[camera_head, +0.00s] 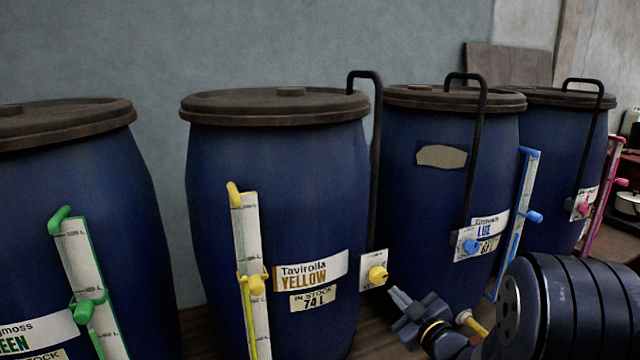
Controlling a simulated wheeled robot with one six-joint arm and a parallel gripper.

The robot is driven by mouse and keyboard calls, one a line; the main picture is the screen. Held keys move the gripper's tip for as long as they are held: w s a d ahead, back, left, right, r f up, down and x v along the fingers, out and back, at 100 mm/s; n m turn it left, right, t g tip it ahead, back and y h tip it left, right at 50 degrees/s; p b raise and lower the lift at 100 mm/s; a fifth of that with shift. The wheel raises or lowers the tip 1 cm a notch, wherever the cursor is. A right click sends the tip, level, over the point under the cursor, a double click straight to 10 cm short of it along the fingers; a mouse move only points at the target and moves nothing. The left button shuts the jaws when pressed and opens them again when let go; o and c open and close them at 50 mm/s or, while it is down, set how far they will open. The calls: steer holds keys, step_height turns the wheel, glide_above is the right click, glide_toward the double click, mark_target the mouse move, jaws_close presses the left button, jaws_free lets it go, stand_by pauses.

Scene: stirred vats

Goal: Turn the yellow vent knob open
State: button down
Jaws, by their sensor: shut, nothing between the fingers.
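The yellow vent knob (378,275) sits on a small white plate (367,283) at the lower right side of the vat labelled "Tavirolla YELLOW" (285,180). A black pipe (375,170) rises from the plate and hooks over at the lid. My gripper (398,298) is shut and empty, just below and right of the knob, with a small gap between them in the picture. Its dark wrist and arm come in from the lower right. How far it stands from the knob in depth I cannot tell.
A yellow-trimmed gauge (246,260) stands on the same vat's front. A green-labelled vat (80,200) is at left. At right are a vat with a blue knob (470,246) and blue gauge (516,220), and one with a pink knob (584,209). My arm covers the lower right.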

steer(key=shift+b+x, duration=0.4)
steer(key=shift+x, duration=0.85)
steer(key=shift+a+r, duration=0.1)
steer(key=shift+r, duration=0.15)
steer(key=shift+s+a+b, duration=0.1)
steer(key=shift+a+b, duration=0.15)
steer(key=shift+b, duration=1.05)
steer(key=f+b+v, duration=0.1)
steer(key=v, duration=0.5)
steer(key=shift+d, duration=0.15)
steer(key=shift+r, duration=0.1)
